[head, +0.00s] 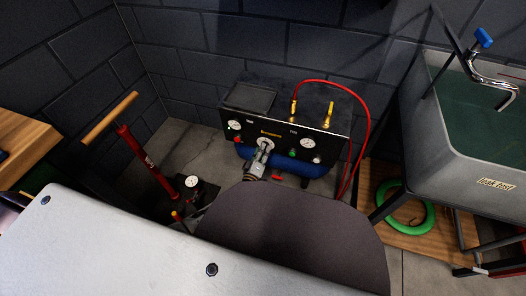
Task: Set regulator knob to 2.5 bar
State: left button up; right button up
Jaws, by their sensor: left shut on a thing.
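The compressor (240,103) stands on the floor against the back wall, with a dark front panel and a blue tank (319,170) below. The regulator knob (265,141) is a pale round part near the middle of the panel. My left gripper (263,149) is at the knob from the front, shut on it, and covers its lower part. Pressure gauges sit on the panel, one at the left (235,126) and one at the right (308,143). Their readings are too small to tell. My right gripper is not in view.
A red hose (366,108) loops from a brass fitting (293,112) down the right side. A red floor pump (147,160) stands at left. At right are a grey leak-test tank (455,150) and a green ring (428,222) on a wooden shelf.

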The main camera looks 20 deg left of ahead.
pick_arm(q)
jog(key=shift+w+d+r+m, duration=0.1)
jog(key=shift+r+m, duration=0.1)
jog(key=shift+m, duration=0.3)
jog(key=o, duration=1)
jog(key=shift+s+a, duration=0.2)
jog(key=shift+s, duration=5.85)
